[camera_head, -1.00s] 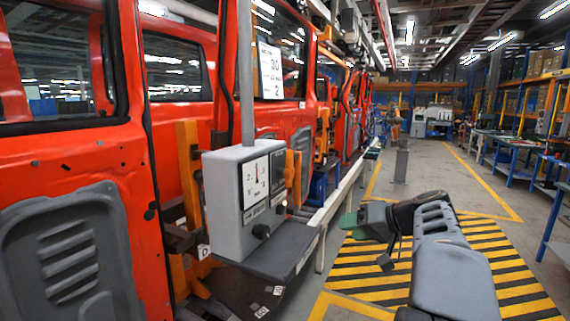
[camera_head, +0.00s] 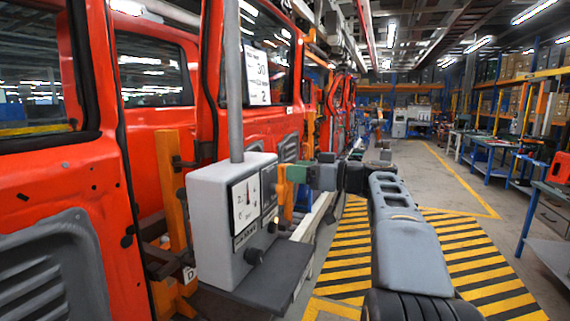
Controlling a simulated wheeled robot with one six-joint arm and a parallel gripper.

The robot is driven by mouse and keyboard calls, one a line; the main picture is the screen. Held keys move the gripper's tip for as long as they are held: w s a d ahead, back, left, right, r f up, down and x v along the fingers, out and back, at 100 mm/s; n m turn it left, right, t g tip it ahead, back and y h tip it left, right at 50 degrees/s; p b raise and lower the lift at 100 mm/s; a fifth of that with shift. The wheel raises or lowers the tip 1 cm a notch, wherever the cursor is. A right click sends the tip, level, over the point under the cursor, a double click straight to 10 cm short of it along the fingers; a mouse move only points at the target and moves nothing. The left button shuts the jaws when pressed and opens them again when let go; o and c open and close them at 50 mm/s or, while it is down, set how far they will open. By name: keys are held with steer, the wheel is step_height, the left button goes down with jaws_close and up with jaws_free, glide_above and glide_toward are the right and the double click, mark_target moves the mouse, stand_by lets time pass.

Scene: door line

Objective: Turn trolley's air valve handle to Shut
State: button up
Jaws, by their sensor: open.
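The trolley's grey control box (camera_head: 215,212) stands at left centre on a dark shelf. A round black knob (camera_head: 254,256) is low on the front. I cannot make out a valve handle or a Shut mark for certain. My gripper (camera_head: 292,174), with green tips, is open at the box's upper right, pointing left. An orange part (camera_head: 283,190) shows beside the tips. Whether the tips touch it or the box is unclear.
Red vehicle doors (camera_head: 60,190) hang in a line on the left, with orange uprights (camera_head: 172,180) between them. The dark shelf (camera_head: 262,285) juts out below the box. Striped floor (camera_head: 460,260) is open on the right, with blue benches (camera_head: 545,200) beyond.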

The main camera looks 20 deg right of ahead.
mark_target(283, 169)
steer(key=shift+p+x, duration=0.55)
steer(key=shift+x, duration=1.7)
steer(key=c, duration=0.9)
steer(key=shift+d, duration=0.35)
jaws_close()
steer(key=shift+a, duration=0.2)
steer(key=shift+w+d+f+m, duration=0.1)
steer(key=shift+w+f+m, duration=0.05)
steer(key=shift+m, duration=0.45)
steer(key=shift+w+d+f+m+b, duration=0.1)
steer(key=shift+w+d+m+b, duration=0.15)
steer(key=shift+m, duration=0.6)
steer(key=shift+w+d+f+m+b, duration=0.15)
steer(key=shift+w+d+m+b, duration=0.1)
steer(key=shift+m, duration=0.55)
steer(key=shift+w+d+f+m+b, duration=0.15)
steer(key=shift+d+m+b, duration=0.1)
steer(key=shift+m, duration=0.6)
